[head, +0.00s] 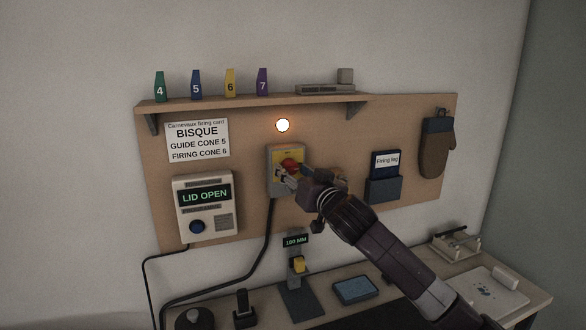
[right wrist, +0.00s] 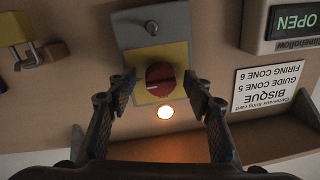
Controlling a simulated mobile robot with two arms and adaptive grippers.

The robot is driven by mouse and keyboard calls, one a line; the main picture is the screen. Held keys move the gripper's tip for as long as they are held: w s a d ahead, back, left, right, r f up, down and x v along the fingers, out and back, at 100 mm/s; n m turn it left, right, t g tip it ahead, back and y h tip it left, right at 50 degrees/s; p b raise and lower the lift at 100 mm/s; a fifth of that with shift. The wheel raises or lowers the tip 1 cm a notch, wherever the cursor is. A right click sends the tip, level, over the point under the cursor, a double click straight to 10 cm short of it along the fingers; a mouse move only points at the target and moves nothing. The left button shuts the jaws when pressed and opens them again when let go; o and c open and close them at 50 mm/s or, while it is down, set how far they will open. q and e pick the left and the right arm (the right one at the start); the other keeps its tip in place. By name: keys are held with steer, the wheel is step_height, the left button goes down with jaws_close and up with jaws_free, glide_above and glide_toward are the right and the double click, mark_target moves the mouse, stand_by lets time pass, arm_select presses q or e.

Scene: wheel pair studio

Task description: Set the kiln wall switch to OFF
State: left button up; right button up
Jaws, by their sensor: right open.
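The kiln wall switch is a grey box (head: 273,183) with a yellow plate and a red rotary knob (head: 290,163), mounted on the brown board. In the upside-down right wrist view, the red knob (right wrist: 160,75) sits on the yellow plate (right wrist: 175,55). My right gripper (head: 287,172) is in front of the switch. Its open fingers (right wrist: 158,88) stand on either side of the knob, with gaps visible. The knob's exact setting and any position labels cannot be read. A round lamp (head: 283,125) above the switch glows. My left gripper is not in view.
A controller reading LID OPEN (head: 205,208) hangs left of the switch, below a BISQUE card (head: 197,140). A brass padlock (right wrist: 20,35) hangs beside the switch. A shelf (head: 250,104) runs above. A bench with several items is below.

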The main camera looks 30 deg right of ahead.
steer(key=shift+w, duration=0.2)
steer(key=c, duration=1.2)
steer(key=shift+o, duration=0.2)
steer(key=shift+r+n+p, duration=0.15)
steer(key=shift+n+p, duration=1.4)
steer(key=shift+n, duration=0.15)
steer(key=n+p, duration=0.4)
steer(key=n, duration=0.1)
steer(key=shift+d+r+g, duration=0.1)
steer(key=shift+g, duration=0.3)
steer(key=n+p, duration=0.3)
steer(key=n, duration=0.1)
steer(key=shift+n, duration=0.3)
arm_select(q)
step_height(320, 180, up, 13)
steer(key=p, duration=0.2)
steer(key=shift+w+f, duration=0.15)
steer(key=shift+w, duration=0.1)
arm_select(e)
steer(key=n, duration=0.4)
steer(key=shift+h, duration=0.3)
arm_select(q)
steer(key=shift+p, duration=0.3)
